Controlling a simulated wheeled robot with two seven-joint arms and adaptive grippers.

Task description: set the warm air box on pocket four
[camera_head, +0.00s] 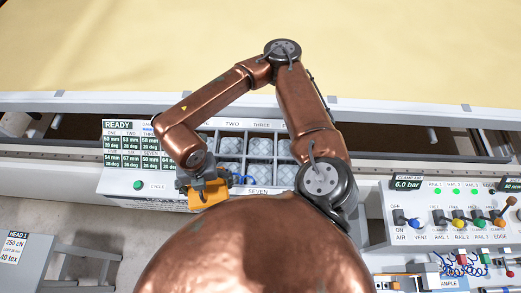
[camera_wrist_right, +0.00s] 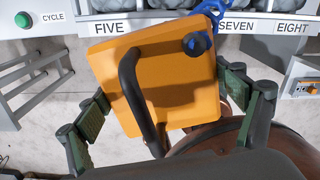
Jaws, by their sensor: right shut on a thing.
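The warm air box (camera_head: 209,194) is orange. In the right wrist view the box (camera_wrist_right: 165,75) shows a black handle and a blue hose at its upper right corner. My right gripper (camera_head: 200,184) is shut on it, and in the wrist view its dark green fingers stand at either side. The box is in front of the pocket rack (camera_head: 235,131), near its lower edge. TWO, THREE and SEVEN can be read on the rack. My arm hides pocket four. The left gripper is not in view.
A READY panel (camera_head: 129,150) is at the rack's left. A control panel (camera_head: 440,216) with levers stands at the right. A HEAD 1 stand (camera_head: 22,252) is at the lower left. Yellow fabric (camera_head: 400,50) spans the back. Wrist view labels include FIVE, SEVEN and EIGHT.

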